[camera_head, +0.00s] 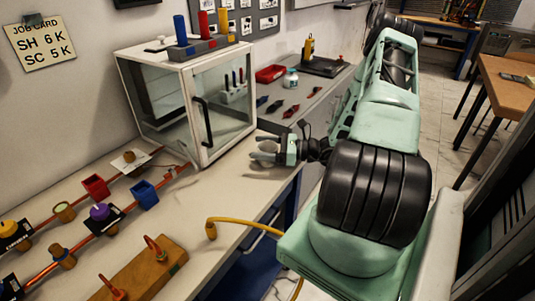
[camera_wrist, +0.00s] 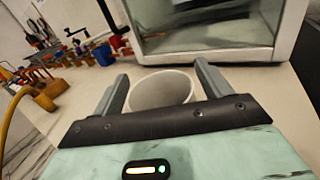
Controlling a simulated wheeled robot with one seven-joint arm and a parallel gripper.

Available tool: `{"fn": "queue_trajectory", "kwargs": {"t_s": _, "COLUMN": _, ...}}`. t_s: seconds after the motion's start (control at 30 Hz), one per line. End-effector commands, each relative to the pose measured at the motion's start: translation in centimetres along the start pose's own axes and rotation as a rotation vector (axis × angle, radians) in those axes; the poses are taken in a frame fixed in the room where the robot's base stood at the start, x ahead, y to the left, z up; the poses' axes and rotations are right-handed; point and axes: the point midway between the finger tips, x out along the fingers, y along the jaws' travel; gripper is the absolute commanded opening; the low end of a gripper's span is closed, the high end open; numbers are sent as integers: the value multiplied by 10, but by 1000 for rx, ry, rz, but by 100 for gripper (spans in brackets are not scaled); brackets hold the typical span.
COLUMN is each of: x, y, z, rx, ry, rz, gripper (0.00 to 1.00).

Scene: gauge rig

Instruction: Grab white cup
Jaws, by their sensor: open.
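The white cup (camera_wrist: 161,92) stands on the bench in the wrist view, its round open rim facing up toward the camera. My gripper (camera_wrist: 161,76) is open, with one finger on the left of the cup and one on the right. The near lower part of the cup is hidden behind the gripper body. Whether the fingers touch it I cannot tell. In the head view my gripper (camera_head: 262,151) is low over the bench near its front edge, and a small pale shape between the fingers looks like the cup.
A glass-walled cabinet (camera_head: 203,120) with a black handle stands just behind my gripper. Left on the bench (camera_head: 205,190) are red and blue bins, pipes with valves and a wooden block (camera_head: 142,270). A yellow hose (camera_head: 240,222) hangs over the front edge.

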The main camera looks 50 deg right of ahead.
Motion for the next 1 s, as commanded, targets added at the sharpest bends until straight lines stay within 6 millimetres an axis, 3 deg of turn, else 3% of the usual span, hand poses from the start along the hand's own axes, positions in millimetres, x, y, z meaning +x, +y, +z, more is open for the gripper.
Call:
{"fn": "queue_trajectory", "kwargs": {"t_s": 0.2, "x": 0, "y": 0, "z": 0, "rx": 0, "ry": 0, "rz": 0, "gripper": 74}}
{"fn": "queue_trajectory", "kwargs": {"t_s": 0.37, "x": 0, "y": 0, "z": 0, "rx": 0, "ry": 0, "rz": 0, "gripper": 30}}
{"fn": "queue_trajectory", "kwargs": {"t_s": 0.77, "x": 0, "y": 0, "z": 4, "rx": -1, "ry": -1, "rz": 0, "gripper": 29}}
{"fn": "queue_trajectory", "kwargs": {"t_s": 1.0, "x": 0, "y": 1, "z": 32, "rx": -5, "ry": 0, "rz": 0, "gripper": 29}}
